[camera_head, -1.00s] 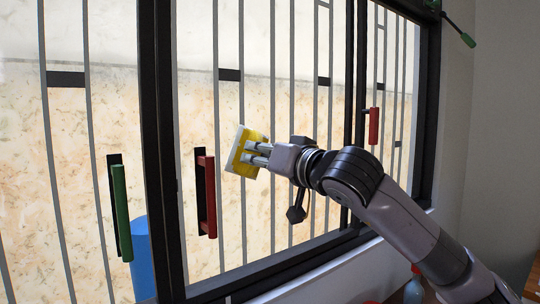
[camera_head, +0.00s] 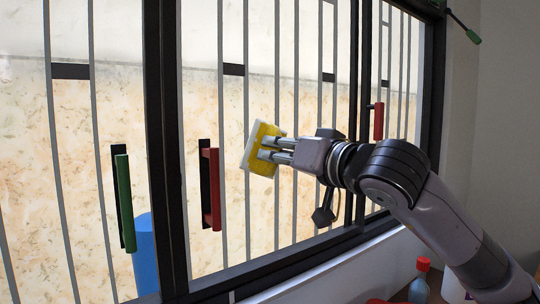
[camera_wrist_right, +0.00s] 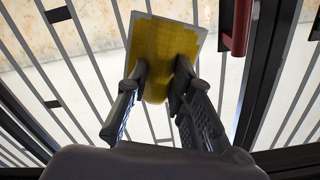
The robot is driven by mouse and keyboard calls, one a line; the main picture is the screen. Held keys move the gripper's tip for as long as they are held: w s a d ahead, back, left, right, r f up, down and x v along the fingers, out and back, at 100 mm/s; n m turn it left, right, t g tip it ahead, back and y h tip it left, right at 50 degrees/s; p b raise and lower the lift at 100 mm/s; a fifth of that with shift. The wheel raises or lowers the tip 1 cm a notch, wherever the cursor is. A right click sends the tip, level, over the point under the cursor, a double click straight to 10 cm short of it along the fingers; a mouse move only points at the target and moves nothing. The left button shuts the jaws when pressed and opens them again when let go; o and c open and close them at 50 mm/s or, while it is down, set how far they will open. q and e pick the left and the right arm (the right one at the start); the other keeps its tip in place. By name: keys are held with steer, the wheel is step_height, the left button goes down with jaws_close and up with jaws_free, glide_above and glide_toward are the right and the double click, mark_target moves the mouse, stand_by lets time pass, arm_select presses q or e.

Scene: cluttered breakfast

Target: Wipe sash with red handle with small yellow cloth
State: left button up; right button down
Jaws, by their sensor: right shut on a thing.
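The small yellow cloth (camera_head: 263,134) is a flat yellow pad with a pale edge. My right gripper (camera_head: 270,150) is shut on it and holds it tilted, up at the window glass. I cannot tell if it touches the pane. The wrist view also shows the cloth (camera_wrist_right: 162,48) between the two fingers (camera_wrist_right: 159,82). The sash with a red handle (camera_head: 211,188) lies behind the cloth, the handle being left of and below it. Another red handle (camera_head: 378,121) is farther right. One red handle (camera_wrist_right: 237,27) shows in the wrist view; I cannot tell which. My left gripper is not in view.
A green handle (camera_head: 124,203) is on the left sash, with a blue object (camera_head: 146,255) near it. Dark frame bars (camera_head: 166,150) divide the window. A red-capped bottle (camera_head: 419,282) stands below my right arm. Thin vertical bars cross the panes.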

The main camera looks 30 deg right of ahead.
steer(key=shift+s, duration=0.25)
steer(key=s, duration=0.3)
steer(key=shift+d+b, duration=0.25)
steer(key=shift+b, duration=0.05)
steer(key=shift+w, duration=0.1)
stand_by(0.6)
